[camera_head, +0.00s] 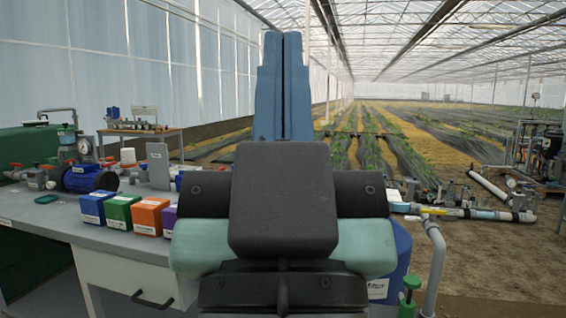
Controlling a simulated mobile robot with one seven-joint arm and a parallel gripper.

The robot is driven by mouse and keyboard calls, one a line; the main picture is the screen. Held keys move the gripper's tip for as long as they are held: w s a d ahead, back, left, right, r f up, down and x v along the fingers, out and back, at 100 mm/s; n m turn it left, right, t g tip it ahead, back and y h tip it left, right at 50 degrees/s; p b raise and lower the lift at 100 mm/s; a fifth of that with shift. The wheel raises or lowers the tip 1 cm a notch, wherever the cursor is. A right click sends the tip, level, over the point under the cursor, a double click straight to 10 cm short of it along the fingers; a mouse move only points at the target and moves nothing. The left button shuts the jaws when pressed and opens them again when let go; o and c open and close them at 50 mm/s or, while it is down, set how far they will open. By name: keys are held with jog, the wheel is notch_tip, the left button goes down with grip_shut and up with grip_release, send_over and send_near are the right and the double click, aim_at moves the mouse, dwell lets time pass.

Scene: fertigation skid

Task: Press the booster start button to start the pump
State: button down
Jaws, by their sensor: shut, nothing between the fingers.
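My gripper (283,45) points up in the middle of the head view. Its two blue fingers are shut together with nothing between them. A blue motor-like pump (90,178) sits on the grey bench at the left, with a round gauge (84,146) and pipe fittings behind it. I cannot make out the booster start button; my arm and gripper hide the middle of the view. My gripper is apart from the pump, to its right in the picture.
Blue (97,207), green (121,212) and orange (151,217) boxes stand along the front of the bench (60,215), with a purple one partly hidden. A grey upright plate (158,166) stands behind them. Pipes (470,213) and a blue barrel (395,262) are at the right.

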notch_tip(320, 180, up, 30)
jog(key=p, duration=2.7)
jog(key=shift+f, duration=0.15)
jog(key=shift+w, duration=0.15)
